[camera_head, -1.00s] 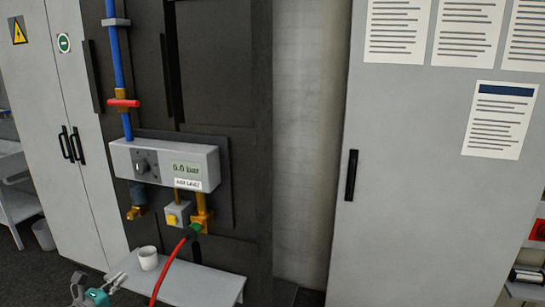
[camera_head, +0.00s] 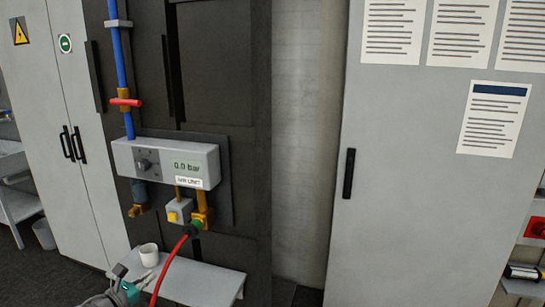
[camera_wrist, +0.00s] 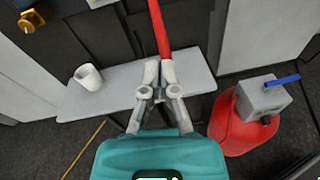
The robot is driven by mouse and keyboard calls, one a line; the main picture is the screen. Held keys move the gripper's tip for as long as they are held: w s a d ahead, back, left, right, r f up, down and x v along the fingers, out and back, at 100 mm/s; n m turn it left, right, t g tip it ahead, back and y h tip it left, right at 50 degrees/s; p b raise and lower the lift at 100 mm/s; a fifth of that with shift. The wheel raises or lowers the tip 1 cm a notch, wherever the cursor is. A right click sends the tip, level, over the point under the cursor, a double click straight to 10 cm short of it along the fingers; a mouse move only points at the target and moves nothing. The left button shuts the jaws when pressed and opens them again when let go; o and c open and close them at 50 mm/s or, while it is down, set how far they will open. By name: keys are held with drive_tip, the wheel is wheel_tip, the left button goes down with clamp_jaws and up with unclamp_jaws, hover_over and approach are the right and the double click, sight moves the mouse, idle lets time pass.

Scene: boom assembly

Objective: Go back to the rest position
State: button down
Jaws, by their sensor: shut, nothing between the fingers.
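My gripper (camera_head: 138,282) is at the bottom left of the head view, in front of the small shelf and close to the red hose (camera_head: 167,262). In the wrist view my gripper (camera_wrist: 159,85) has its grey fingers close together, with nothing held. The red hose (camera_wrist: 159,28) runs up behind the fingertips in that view. In the head view it hangs from the green coupling (camera_head: 196,224) under the grey air unit (camera_head: 165,163), whose display reads 0.0 bar. I cannot tell whether hose and fingers touch.
A white cup (camera_head: 149,255) stands on the light shelf (camera_head: 205,284). In the wrist view a red canister (camera_wrist: 238,125) with a grey block and blue handle stands right of the shelf. A grey cabinet (camera_head: 430,200) fills the right of the head view.

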drive_tip(key=w+d+f+m+g, duration=0.25)
drive_tip(key=d+m, duration=0.25)
drive_tip(key=d, duration=0.5)
drive_tip(key=w+d+f+m+g+p, duration=0.1)
drive_tip(key=d+f+m+g, duration=0.3)
drive_tip(key=d, duration=0.6)
drive_tip(key=w+d+f+m+g, duration=0.25)
drive_tip(key=d+m, duration=0.25)
drive_tip(key=d, duration=0.5)
drive_tip(key=s+d+f+m+g+y, duration=0.1)
drive_tip(key=s+d+m+g+y, duration=0.1)
drive_tip(key=d+m, duration=0.3)
drive_tip(key=s+d+f+m+g+y, duration=0.2)
drive_tip(key=s+d+m, duration=0.2)
drive_tip(key=d, duration=0.4)
drive_tip(key=s+d+f+m+g+y+p, duration=0.1)
drive_tip(key=s+d+f+m+g+y, duration=0.1)
drive_tip(key=d+m, duration=0.4)
drive_tip(key=shift+s+d+m, duration=0.4)
drive_tip(key=shift+s+d, duration=0.25)
drive_tip(key=shift+s, duration=0.1)
